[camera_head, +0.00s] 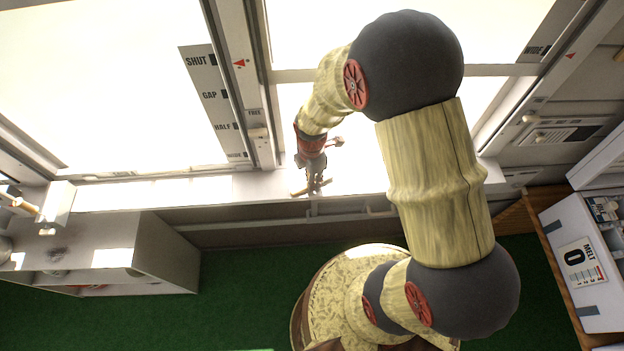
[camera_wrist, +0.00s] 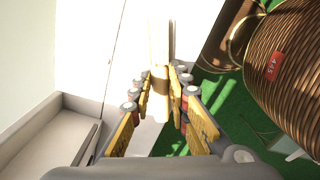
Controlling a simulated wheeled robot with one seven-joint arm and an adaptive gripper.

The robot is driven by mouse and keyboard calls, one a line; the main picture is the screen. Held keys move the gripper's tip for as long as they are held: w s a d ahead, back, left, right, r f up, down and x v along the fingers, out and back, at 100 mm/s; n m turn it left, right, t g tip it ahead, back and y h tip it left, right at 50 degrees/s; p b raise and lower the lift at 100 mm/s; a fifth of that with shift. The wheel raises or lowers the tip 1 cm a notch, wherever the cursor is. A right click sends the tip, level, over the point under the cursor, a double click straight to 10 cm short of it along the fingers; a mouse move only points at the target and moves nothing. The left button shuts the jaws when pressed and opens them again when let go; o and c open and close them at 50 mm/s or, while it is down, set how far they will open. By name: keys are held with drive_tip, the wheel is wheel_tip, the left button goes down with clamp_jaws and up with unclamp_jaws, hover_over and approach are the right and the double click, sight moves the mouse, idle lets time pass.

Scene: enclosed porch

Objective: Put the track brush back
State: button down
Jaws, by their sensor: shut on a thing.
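My gripper (camera_head: 314,183) is low over the white window sill in the head view, near the middle. Its jaws also show in the wrist view (camera_wrist: 162,82), shut on a pale wooden piece, which I take to be the track brush (camera_wrist: 160,38). In the wrist view the brush extends away from me between the yellow finger pads. A short tan end of it (camera_head: 299,192) shows beside the fingers in the head view.
The sliding window frame (camera_head: 240,95) stands behind the sill, with a strip labelled SHUT, GAP and HALF (camera_head: 208,92). A white cabinet (camera_head: 165,250) is at the left. A white box with a MELT sign (camera_head: 580,262) is at the right. Green floor (camera_head: 235,310) lies below.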

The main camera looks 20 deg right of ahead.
drive_tip(key=c, duration=1.7)
unclamp_jaws()
drive_tip(key=s+r+m+t+p, duration=0.25)
drive_tip(key=r+m, duration=0.55)
drive_tip(key=r, duration=1.8)
drive_tip(key=s+r+m+t, duration=0.1)
drive_tip(key=s+r+m, duration=0.4)
drive_tip(key=s+r+m+t, duration=0.2)
drive_tip(key=s+r+m, duration=0.3)
drive_tip(key=s+r, duration=0.1)
drive_tip(key=shift+s+m, duration=0.25)
drive_tip(key=shift+m, duration=0.15)
drive_tip(key=shift+f+b, duration=0.2)
drive_tip(key=shift+b, duration=0.15)
